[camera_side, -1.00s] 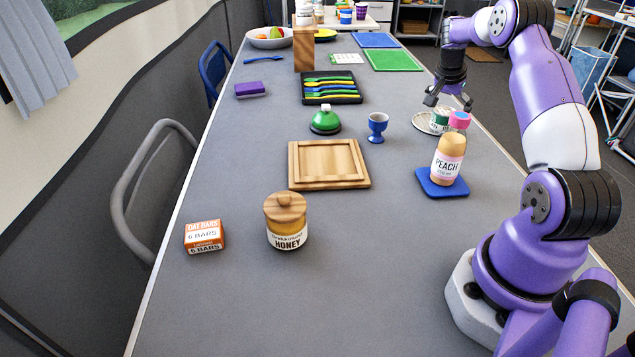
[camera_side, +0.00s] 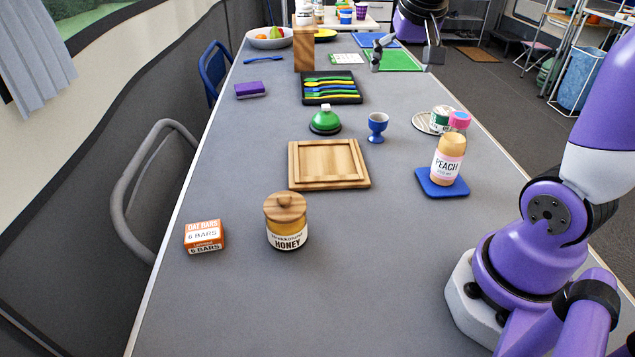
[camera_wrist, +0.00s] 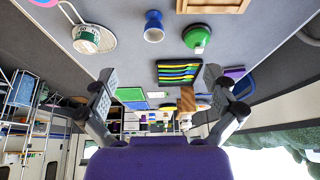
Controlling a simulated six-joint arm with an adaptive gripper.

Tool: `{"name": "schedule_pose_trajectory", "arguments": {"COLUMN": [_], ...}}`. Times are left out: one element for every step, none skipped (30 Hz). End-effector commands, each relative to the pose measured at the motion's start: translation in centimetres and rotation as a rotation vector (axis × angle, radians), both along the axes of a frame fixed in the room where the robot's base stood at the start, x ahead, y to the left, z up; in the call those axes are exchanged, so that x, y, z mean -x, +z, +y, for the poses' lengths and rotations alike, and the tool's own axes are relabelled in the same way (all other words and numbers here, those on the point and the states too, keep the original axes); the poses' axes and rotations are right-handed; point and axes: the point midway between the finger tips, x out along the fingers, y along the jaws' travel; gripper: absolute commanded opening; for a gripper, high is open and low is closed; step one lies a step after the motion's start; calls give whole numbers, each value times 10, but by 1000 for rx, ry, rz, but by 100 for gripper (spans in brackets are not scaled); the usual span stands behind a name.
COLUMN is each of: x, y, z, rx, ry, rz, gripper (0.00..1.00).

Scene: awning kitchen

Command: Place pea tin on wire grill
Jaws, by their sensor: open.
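The pea tin (camera_side: 441,117), with a green and white label, stands on the round pale wire grill (camera_side: 422,123) near the table's right edge. The peach bottle partly hides the tin in the side view. In the wrist view the tin (camera_wrist: 86,38) shows its label and sits on the round grill (camera_wrist: 108,40). My gripper (camera_side: 405,58) is open and empty. It is raised beyond the tin, towards the far end of the table and apart from it. Its two spread fingers also show in the wrist view (camera_wrist: 160,77).
A peach bottle (camera_side: 449,157) stands on a blue coaster (camera_side: 431,187) just in front of the grill. A blue egg cup (camera_side: 377,127), a green bell (camera_side: 325,121) and a wooden board (camera_side: 328,163) lie to the left.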

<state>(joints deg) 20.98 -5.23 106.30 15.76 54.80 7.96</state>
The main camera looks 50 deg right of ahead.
Motion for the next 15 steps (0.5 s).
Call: {"name": "schedule_pose_trajectory", "arguments": {"x": [10, 17, 27, 35, 43, 52, 59, 65, 72, 76, 79, 83, 85, 86, 87], "y": [2, 1, -2, -6, -9, -15, -18, -22, -27, -30, -32, -35, -36, -37, -38], "z": [34, 52, 73, 88, 101, 116, 125, 133, 142, 147, 151, 155, 157, 158, 159], "rx": [7, 10, 15, 17, 19, 21, 24, 25, 27, 28, 29, 28, 29, 29, 29], "ry": [133, 210, 309, 378, 441, 518, 568, 612, 661, 693, 716, 740, 753, 762, 768], "rz": [-13, -18, -25, -29, -32, -38, -42, -46, -50, -52, -53, -55, -56, -57, -56], "gripper": [100, 100, 100, 100, 100, 100, 100, 100, 100, 100, 100, 100, 100, 100, 100]}}
